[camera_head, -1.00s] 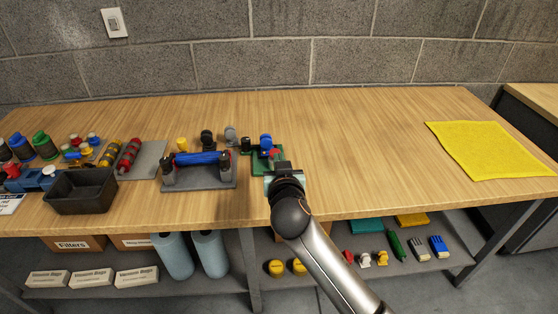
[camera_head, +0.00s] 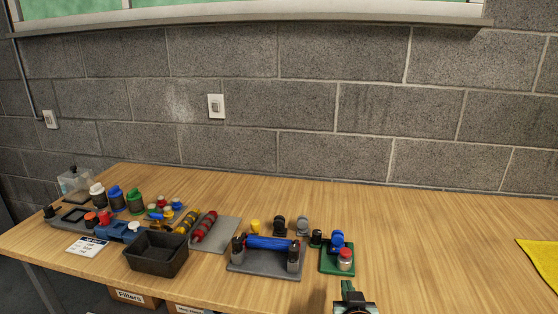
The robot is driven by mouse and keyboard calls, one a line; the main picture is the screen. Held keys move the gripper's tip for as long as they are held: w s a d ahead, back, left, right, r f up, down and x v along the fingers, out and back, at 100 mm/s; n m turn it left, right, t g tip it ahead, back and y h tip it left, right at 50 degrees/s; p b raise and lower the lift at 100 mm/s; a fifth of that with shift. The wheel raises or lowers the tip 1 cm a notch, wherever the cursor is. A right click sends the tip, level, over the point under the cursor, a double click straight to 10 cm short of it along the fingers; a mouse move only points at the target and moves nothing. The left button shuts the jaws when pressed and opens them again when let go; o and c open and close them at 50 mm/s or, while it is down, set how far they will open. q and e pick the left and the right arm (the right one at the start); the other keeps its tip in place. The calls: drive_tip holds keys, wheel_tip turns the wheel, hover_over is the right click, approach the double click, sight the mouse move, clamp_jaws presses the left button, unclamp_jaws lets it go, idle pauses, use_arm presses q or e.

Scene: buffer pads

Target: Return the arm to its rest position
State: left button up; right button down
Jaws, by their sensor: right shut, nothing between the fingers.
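My right gripper (camera_head: 353,297) is at the bottom edge of the head view, right of centre, with only its end in the picture. It is shut and holds nothing. It is in front of a small green base (camera_head: 337,262) that bears a blue-topped piece (camera_head: 337,240) and a red-and-white piece (camera_head: 345,260). A gap of bare wood shows between the gripper and the green base. The rest of the right arm is out of the picture. My left gripper does not show.
A grey stand with a blue roller (camera_head: 269,243) is left of the green base. A black bin (camera_head: 156,254) and several bottles stand farther left. A yellow cloth (camera_head: 543,262) lies at the right edge. The wooden table (camera_head: 440,245) is clear between.

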use_arm(q)
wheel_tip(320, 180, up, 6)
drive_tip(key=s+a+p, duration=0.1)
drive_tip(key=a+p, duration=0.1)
drive_tip(key=p, duration=0.5)
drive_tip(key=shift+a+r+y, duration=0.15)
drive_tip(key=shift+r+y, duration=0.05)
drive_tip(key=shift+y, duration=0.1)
use_arm(e)
drive_tip(key=s+f+n+g+y, duration=0.1)
drive_tip(key=s+f, duration=0.3)
drive_tip(key=s, duration=0.4)
drive_tip(key=s+a+f+n+g+y, duration=0.1)
drive_tip(key=s+f+g+y, duration=0.1)
drive_tip(key=s+f, duration=0.3)
drive_tip(key=s+f+n+g+y, duration=0.1)
drive_tip(key=s+f, duration=0.3)
drive_tip(key=s, duration=0.9)
drive_tip(key=shift+s+a+f+n+y, duration=0.2)
drive_tip(key=shift+f+n+y, duration=0.1)
drive_tip(key=shift+f, duration=0.1)
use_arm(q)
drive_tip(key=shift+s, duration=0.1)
use_arm(e)
drive_tip(key=shift+g, duration=0.3)
